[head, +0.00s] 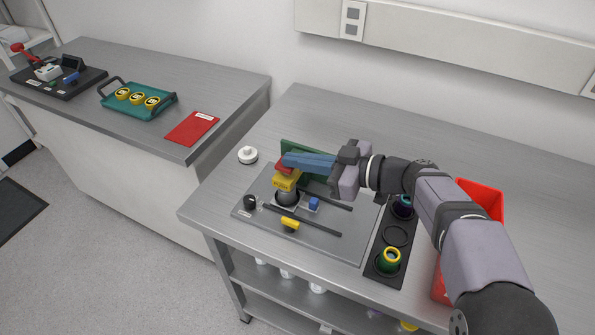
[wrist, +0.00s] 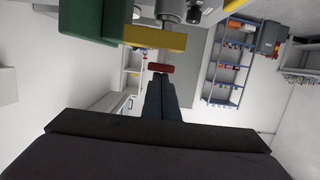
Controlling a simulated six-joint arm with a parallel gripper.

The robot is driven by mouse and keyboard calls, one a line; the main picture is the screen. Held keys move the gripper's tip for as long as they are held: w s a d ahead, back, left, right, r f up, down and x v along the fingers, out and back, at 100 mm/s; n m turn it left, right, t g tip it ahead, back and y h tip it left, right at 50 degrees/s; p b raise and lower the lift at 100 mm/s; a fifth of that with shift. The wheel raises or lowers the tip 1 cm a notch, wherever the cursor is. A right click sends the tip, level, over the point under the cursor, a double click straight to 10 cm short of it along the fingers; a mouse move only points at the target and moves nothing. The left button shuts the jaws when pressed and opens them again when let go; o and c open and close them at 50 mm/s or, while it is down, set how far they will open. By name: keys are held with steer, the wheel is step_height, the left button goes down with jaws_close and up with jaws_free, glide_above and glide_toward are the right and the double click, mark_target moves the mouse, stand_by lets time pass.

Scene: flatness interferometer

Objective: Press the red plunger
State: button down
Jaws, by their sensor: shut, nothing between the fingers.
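The red plunger (head: 283,166) sticks out at the yellow labelled block (head: 287,182) on the grey instrument plate. In the head view my gripper (head: 286,159) is shut and empty, its blue fingers reaching left, and their tips overlap the plunger and hide part of it. In the wrist view the red plunger (wrist: 161,67) shows right at the tips of the shut fingers (wrist: 160,77); I cannot tell whether they touch. The yellow block (wrist: 155,38) also shows there, beside a green part (wrist: 95,22).
A green panel (head: 305,155) stands behind the fingers. The plate also carries a yellow slider (head: 290,224), a blue block (head: 314,204) and a black knob (head: 250,202). A black holder (head: 375,262) and a red bin (head: 480,196) stand to the right. A white round piece (head: 248,155) lies left.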

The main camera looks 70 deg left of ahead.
steer(key=shift+d+f+b, duration=0.2)
steer(key=shift+f+b, duration=0.4)
steer(key=shift+f, duration=0.4)
steer(key=shift+r, duration=0.15)
steer(key=w+d+r+b, duration=0.4)
steer(key=w+d+r, duration=0.2)
steer(key=w+r, duration=0.1)
steer(key=shift+d+r, duration=0.25)
steer(key=shift+r, duration=0.3)
